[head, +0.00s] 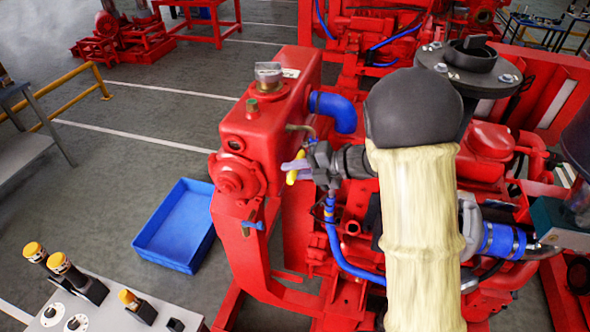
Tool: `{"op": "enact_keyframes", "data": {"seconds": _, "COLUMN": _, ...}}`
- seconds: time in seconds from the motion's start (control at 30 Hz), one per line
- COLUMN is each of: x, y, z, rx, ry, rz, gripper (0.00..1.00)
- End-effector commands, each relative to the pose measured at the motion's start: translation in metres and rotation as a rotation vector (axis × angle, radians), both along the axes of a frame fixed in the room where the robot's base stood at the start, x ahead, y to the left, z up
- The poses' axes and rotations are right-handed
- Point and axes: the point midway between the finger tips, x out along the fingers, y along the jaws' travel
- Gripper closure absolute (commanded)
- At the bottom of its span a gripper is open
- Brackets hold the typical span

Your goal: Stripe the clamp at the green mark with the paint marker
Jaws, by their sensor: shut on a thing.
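My gripper (295,166) is near the middle of the head view, at the end of my cream-sleeved arm. Its pale fingers are shut on a small yellow object, which looks like the paint marker (292,177). The marker is held just right of the red tank and below a thick blue hose elbow (337,111). I cannot tell whether it touches anything. Another blue hose (500,240) with bands that look like clamps is at the right, beyond my arm. I cannot make out a green mark or a stripe on any clamp. My arm hides part of the engine.
The red tank (262,123) with a grey cap stands left of my gripper. A blue bin (177,226) is on the floor at left. A grey panel (110,309) with yellow-topped levers is at lower left. Red engine parts crowd the right. The floor at left is mostly clear.

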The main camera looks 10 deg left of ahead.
Motion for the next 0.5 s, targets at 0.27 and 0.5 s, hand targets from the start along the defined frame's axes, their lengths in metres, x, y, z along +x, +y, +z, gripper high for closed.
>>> {"op": "enact_keyframes", "data": {"seconds": 0.27, "x": 0.0002, "y": -0.0002, "z": 0.0018, "rx": 0.001, "ry": -0.002, "rz": -0.001, "gripper": 1.00}}
{"op": "enact_keyframes", "data": {"seconds": 0.5, "x": -0.0031, "y": 0.0001, "z": 0.0011, "rx": 0.000, "ry": -0.002, "rz": -0.001, "gripper": 1.00}}
